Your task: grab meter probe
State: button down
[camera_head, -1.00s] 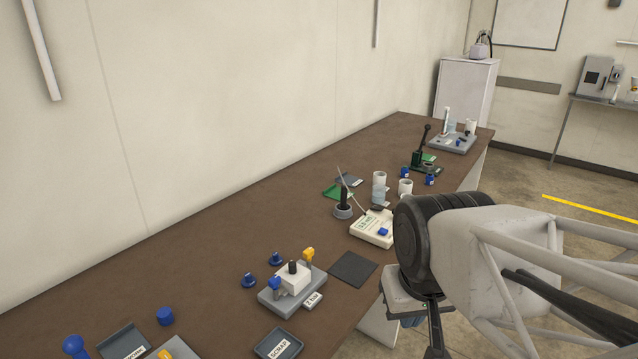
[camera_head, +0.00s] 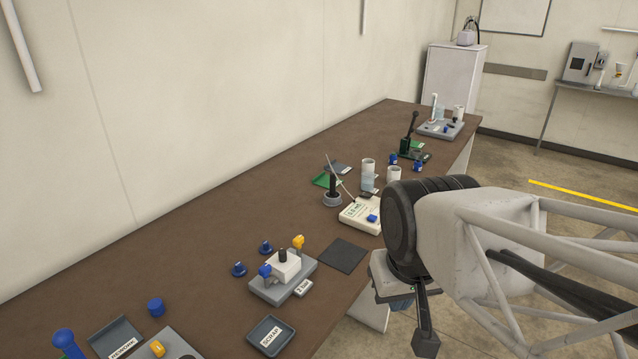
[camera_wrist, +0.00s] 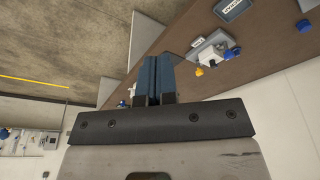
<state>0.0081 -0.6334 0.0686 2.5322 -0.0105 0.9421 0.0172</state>
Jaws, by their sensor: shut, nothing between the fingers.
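The meter (camera_head: 362,214), a white box with a display and a blue part, lies on the brown bench, partly behind my arm. Beside it on the left, a black upright stick, which looks like the meter probe (camera_head: 333,184), stands in a round grey holder (camera_head: 332,200). A thin pale line rises next to it. My gripper (camera_wrist: 153,62) shows in the wrist view with its blue fingers together and nothing between them. It is near the bench's front edge, apart from the probe. I cannot pick out the probe in the wrist view.
A grey base with a white block (camera_head: 283,266) and a dark mat (camera_head: 343,256) lie in front of the meter. Grey trays, one of them the SCRAP tray (camera_head: 271,336), are nearer. Bare bench (camera_head: 190,235) lies left.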

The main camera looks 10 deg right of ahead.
jog(key=c, duration=0.8)
grip_release()
jog(key=w+a+r+t+y, duration=0.1)
jog(key=w+a+r+t, duration=0.1)
jog(key=w, duration=0.9)
jog(key=w+a+r+t+y, duration=0.1)
jog(key=w+a+r+t, duration=0.15)
jog(key=w, duration=0.95)
jog(key=m+t+h, duration=0.5)
send_over(332, 175)
jog(key=s+a, duration=0.7)
jog(key=s, duration=0.5)
notch_tip(332, 175, down, 8)
jog(key=w+d+f+m+g+h, duration=0.1)
jog(key=w+f, duration=0.2)
jog(key=f, duration=0.2)
jog(key=w+d+f+m+g+h, duration=0.1)
jog(key=w+f+h, duration=0.1)
jog(key=f, duration=0.3)
jog(key=w+d+f+m+g+h, duration=0.1)
jog(key=w+d+f+h, duration=0.1)
jog(key=w+f, duration=0.2)
jog(key=shift+w+f+m+g, duration=0.25)
jog(key=shift+f+m, duration=0.15)
jog(key=shift+f, duration=0.1)
